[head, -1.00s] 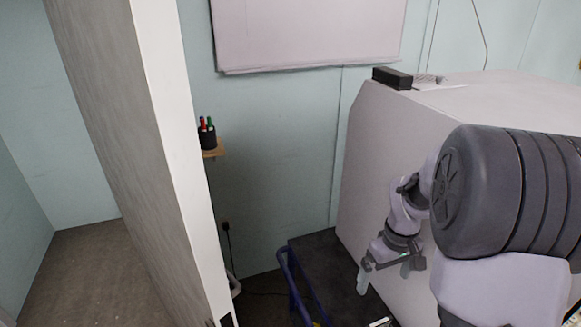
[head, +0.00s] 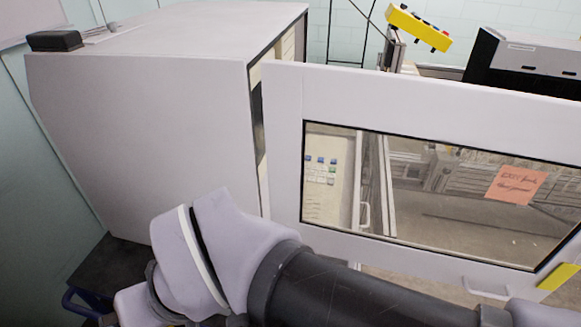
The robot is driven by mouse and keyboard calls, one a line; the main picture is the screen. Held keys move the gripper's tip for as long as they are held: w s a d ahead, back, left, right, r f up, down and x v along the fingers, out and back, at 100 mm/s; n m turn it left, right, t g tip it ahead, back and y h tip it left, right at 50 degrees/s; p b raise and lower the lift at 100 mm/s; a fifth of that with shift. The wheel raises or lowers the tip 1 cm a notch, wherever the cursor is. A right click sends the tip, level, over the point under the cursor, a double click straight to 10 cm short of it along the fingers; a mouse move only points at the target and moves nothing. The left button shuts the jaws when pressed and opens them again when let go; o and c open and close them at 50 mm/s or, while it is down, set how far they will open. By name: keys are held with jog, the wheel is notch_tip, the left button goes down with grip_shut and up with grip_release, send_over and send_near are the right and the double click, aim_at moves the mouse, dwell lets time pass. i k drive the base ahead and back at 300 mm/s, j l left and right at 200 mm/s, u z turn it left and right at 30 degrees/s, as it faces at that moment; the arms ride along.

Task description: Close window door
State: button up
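The window door (head: 283,130) is a white panel with a large dark-framed glass pane (head: 440,200), in the middle and right of the head view. It stands swung out from the white machine cabinet (head: 140,140), with a dark gap along the cabinet's open edge. A white handle (head: 486,291) sits at the door's lower right. My arm crosses the bottom of the view in front of the door's lower part. My gripper is out of the frame.
A red-orange note (head: 519,185) shows in the window area. A dark box (head: 55,41) sits on the cabinet top. A blue-railed dark cart (head: 88,300) is at lower left.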

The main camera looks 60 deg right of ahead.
aim_at(533, 127)
jog(key=z, duration=0.95)
jog(key=k+z, duration=0.1)
jog(key=z, duration=0.85)
jog(key=l+z, duration=0.1)
jog(key=z, duration=0.85)
jog(key=k+l, duration=0.05)
